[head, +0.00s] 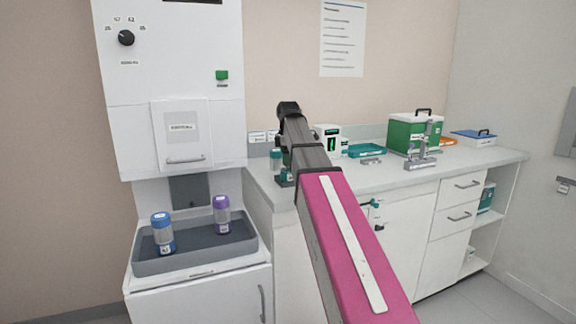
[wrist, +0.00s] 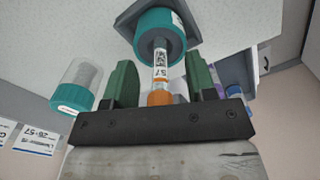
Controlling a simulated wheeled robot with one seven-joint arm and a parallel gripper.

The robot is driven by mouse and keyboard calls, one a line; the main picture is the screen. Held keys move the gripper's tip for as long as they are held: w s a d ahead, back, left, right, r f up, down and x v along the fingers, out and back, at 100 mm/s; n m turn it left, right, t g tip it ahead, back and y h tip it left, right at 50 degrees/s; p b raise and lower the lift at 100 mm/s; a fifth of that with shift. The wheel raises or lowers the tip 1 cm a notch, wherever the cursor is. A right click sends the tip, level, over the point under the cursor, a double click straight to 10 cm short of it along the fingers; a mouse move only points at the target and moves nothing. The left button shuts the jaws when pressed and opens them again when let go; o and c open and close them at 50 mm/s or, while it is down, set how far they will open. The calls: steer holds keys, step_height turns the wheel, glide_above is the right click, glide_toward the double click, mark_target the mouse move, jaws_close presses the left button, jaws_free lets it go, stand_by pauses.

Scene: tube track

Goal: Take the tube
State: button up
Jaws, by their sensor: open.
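The tube (wrist: 161,62) shows in the wrist view with an orange cap and a label that reads 57. It stands in a round teal holder (wrist: 150,20) on a dark grey base. My gripper (wrist: 160,68) is open, with one green finger on each side of the tube. A gap shows between the tube and each finger. The orange cap is close to the dark gripper body. In the head view my arm hides the tube and my fingers.
A clear jar with a teal lid (wrist: 75,85) stands beside the left finger. A grey tray (head: 190,258) holds a blue-lidded jar (head: 162,233) and a purple-lidded jar (head: 222,215). A green box (head: 405,137) and a metal stand (head: 420,162) are farther right on the counter (head: 480,162).

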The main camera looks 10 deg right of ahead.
steer(key=shift+f, duration=0.3)
steer(key=c, duration=0.8)
steer(key=shift+r, duration=0.15)
